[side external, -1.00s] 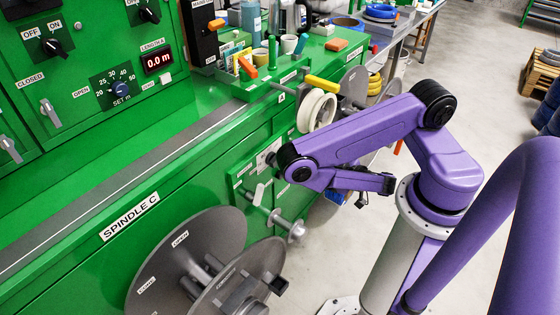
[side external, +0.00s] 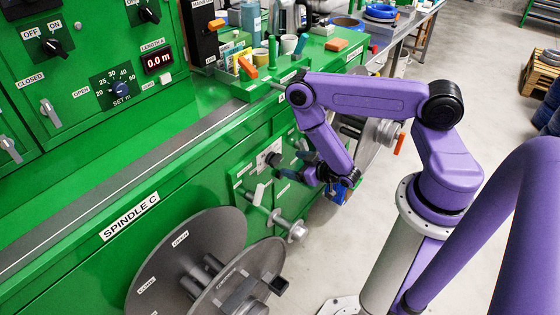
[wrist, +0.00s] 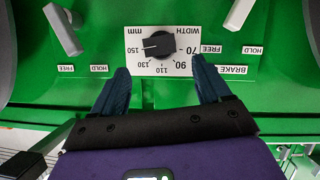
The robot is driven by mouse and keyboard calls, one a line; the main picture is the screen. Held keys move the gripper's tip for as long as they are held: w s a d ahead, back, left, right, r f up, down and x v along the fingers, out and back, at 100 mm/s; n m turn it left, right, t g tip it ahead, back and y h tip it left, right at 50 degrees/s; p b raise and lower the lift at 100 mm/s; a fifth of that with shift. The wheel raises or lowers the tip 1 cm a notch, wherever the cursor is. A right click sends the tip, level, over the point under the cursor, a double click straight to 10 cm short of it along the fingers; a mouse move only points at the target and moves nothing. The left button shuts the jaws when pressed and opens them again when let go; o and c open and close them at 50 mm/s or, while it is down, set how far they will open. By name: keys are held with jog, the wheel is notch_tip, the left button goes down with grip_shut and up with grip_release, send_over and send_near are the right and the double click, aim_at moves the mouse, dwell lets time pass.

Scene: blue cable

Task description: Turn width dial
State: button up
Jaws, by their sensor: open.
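The width dial (wrist: 160,46) is a black knob on a white plate marked WIDTH mm, with numbers from 70 to 150. Its white pointer line points left, near 150. In the side view the dial (side external: 273,159) sits on the green front panel. My gripper (wrist: 159,68) is open, with one blue finger at each side below the knob in the wrist view. The knob lies between and beyond the fingertips, and I see no contact. In the side view my gripper (side external: 296,166) faces the panel just right of the dial.
Grey levers (wrist: 63,29) and (wrist: 238,14) flank the dial, with FREE and HOLD labels; the right one is by a BRAKE label. A grey reel (side external: 185,265) stands at the lower left, and a spindle (side external: 280,222) sticks out below the dial.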

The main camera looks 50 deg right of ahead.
aim_at(278, 160)
jog(key=shift+x, duration=3.55)
jog(key=c, duration=1.1)
